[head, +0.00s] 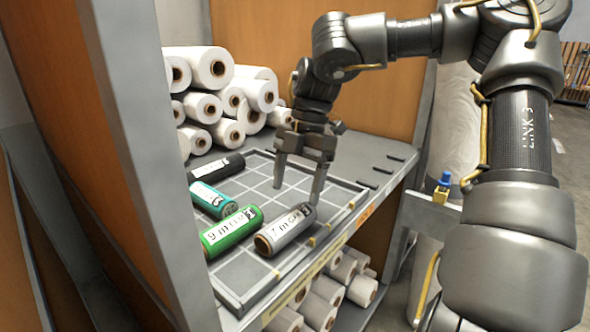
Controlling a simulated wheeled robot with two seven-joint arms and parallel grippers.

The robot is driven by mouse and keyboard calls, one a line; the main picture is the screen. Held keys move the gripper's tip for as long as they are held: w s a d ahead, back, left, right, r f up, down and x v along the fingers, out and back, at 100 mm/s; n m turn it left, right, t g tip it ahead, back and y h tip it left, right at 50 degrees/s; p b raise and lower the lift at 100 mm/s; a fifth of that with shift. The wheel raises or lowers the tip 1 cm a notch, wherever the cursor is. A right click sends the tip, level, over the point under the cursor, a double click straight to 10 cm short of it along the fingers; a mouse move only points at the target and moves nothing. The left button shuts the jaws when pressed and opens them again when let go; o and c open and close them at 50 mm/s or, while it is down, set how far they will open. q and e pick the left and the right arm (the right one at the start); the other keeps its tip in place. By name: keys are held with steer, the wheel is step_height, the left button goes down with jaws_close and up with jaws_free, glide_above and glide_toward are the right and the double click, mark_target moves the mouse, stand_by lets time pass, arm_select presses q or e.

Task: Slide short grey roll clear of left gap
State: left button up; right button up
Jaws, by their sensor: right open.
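The short grey roll (285,231), labelled "7 m", lies at an angle on the gridded tray (240,272), near its front edge. Its brown core end faces front left, close to the green roll (231,233); I cannot tell whether the two touch. My right gripper (298,192) is open, fingers pointing down, just behind the grey roll. One fingertip is close to the roll's far end; contact is unclear. Nothing is between the fingers. My left gripper is not in view. I cannot pick out the left gap with certainty.
A teal roll (213,200) and a black roll (217,167) lie along the tray's left side. White rolls (211,68) are stacked behind, more on a lower shelf (325,290). A grey post (140,150) stands at left. The tray's back middle is clear.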

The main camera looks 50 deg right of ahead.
mark_target(289, 215)
steer(key=x, duration=0.7)
steer(key=shift+a+f+b, duration=0.15)
steer(key=shift+f+b, duration=0.15)
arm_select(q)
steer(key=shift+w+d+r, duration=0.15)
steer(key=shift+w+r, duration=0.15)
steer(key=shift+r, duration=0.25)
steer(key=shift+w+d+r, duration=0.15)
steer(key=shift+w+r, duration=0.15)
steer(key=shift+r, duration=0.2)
arm_select(e)
steer(key=c, duration=1.1)
steer(key=shift+w+d+r, duration=0.1)
steer(key=shift+w+d, duration=0.1)
steer(key=shift+d, duration=1.85)
steer(key=shift+w+d, duration=0.2)
steer(key=shift+d, duration=1.8)
steer(key=o, duration=1.1)
